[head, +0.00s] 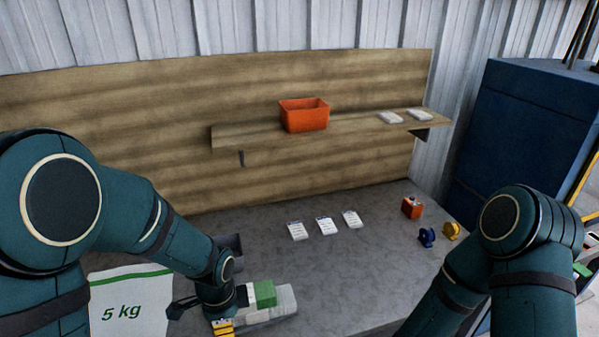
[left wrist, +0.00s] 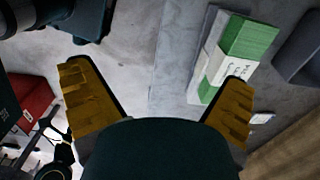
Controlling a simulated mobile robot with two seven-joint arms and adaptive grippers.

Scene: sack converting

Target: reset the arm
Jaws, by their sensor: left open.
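My left arm (head: 165,240) reaches in from the left and bends down over the grey table (head: 370,265). My left gripper (head: 222,326) is low in the head view, partly cut off by the lower edge. In the left wrist view its yellow fingers (left wrist: 155,82) are spread wide with nothing between them. A green-and-white bundle (head: 264,293) lies just right of the gripper; it also shows beyond the right finger in the left wrist view (left wrist: 245,42). My right arm (head: 510,230) is bent at the right; its gripper is out of frame.
A white 5 kg sack (head: 125,305) stands left of the left gripper. A shelf (head: 255,134) holds an orange bin (head: 304,116). The table's middle is clear.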

